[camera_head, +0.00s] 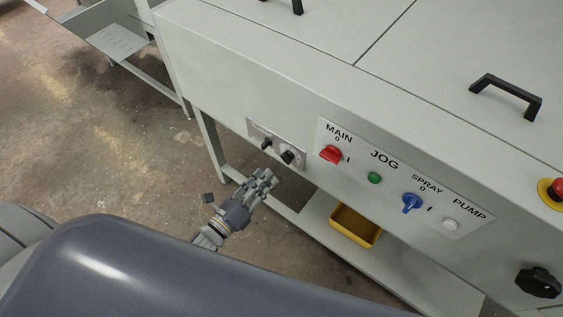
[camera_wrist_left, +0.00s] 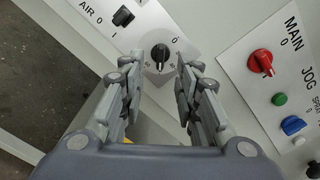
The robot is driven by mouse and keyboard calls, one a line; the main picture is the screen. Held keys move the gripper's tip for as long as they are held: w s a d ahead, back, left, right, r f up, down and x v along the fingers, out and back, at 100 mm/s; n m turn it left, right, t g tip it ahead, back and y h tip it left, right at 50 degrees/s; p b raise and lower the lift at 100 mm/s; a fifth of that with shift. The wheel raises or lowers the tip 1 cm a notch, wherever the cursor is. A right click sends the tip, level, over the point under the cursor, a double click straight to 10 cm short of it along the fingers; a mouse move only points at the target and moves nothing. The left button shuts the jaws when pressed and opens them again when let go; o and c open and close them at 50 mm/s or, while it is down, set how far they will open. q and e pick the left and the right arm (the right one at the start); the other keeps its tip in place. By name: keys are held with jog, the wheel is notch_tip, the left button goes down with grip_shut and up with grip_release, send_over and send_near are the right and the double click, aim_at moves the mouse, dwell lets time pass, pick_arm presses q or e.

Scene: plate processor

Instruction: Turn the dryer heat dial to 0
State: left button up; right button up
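The dryer heat dial is a black round knob (camera_wrist_left: 160,53) on a pale plate with a 0 mark at its upper right and small marks lower down. In the head view the dial (camera_head: 288,157) sits on the machine's front panel. My left gripper (camera_head: 268,177) is in front of and slightly below it. Contact with the dial cannot be told. My right gripper is not in view.
The black AIR switch (camera_wrist_left: 123,16) is left of the dial. To its right are the red MAIN switch (camera_head: 331,154), green JOG button (camera_head: 375,178), blue SPRAY switch (camera_head: 411,203) and white PUMP button (camera_head: 450,224). A yellow tray (camera_head: 372,236) lies below the panel.

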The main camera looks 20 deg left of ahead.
aim_at(283, 159)
pick_arm(q)
jog(key=p+x, duration=0.1)
jog(key=x, duration=0.6)
jog(key=shift+d, duration=0.1)
jog(key=shift+w+d, duration=0.25)
jog(key=shift+w, duration=0.35)
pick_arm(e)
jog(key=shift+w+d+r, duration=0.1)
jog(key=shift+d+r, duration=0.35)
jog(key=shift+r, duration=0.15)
pick_arm(q)
jog(key=c, duration=0.7)
